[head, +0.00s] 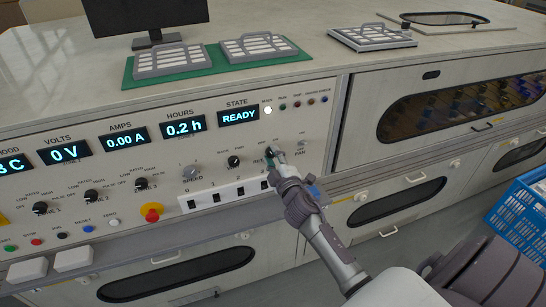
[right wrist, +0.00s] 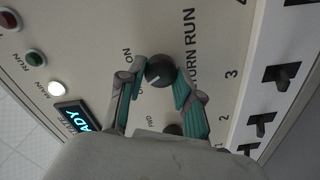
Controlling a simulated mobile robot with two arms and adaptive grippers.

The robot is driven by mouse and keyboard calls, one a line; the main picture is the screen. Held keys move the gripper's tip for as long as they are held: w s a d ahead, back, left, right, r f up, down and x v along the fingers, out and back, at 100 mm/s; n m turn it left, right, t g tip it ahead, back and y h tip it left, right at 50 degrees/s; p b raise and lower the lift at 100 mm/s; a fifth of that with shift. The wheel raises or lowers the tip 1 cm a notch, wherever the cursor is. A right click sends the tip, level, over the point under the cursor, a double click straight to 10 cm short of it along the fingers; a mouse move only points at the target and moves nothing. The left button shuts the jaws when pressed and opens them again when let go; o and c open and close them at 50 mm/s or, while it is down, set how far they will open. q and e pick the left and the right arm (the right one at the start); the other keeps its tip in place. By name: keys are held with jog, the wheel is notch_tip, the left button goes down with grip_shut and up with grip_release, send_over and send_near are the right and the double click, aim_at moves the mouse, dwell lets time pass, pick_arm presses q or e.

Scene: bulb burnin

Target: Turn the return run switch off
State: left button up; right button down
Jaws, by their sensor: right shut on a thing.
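The return run switch (right wrist: 160,69) is a round dark knob on the cream control panel, beside the printed words "TURN RUN" in the right wrist view; the start of the label is hidden. A short pale pointer mark shows on its face, and "ON" is printed near it. My right gripper (right wrist: 160,72) is shut on the knob, one teal-padded finger on each side. In the head view my right gripper (head: 272,154) is at the panel below the READY display and covers most of the switch. My left gripper is not in view.
Several toggle switches (head: 240,191) sit in a white strip just below my gripper. A red emergency button (head: 152,212) and more knobs are to the left. The MAIN lamp (head: 268,110) glows white. A blue crate (head: 520,215) stands at the right.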

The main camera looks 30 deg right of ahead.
dwell(0.4)
jog(key=c, duration=0.8)
grip_release()
jog(key=shift+o, duration=0.2)
jog(key=v, duration=1.2)
jog(key=shift+f, duration=0.1)
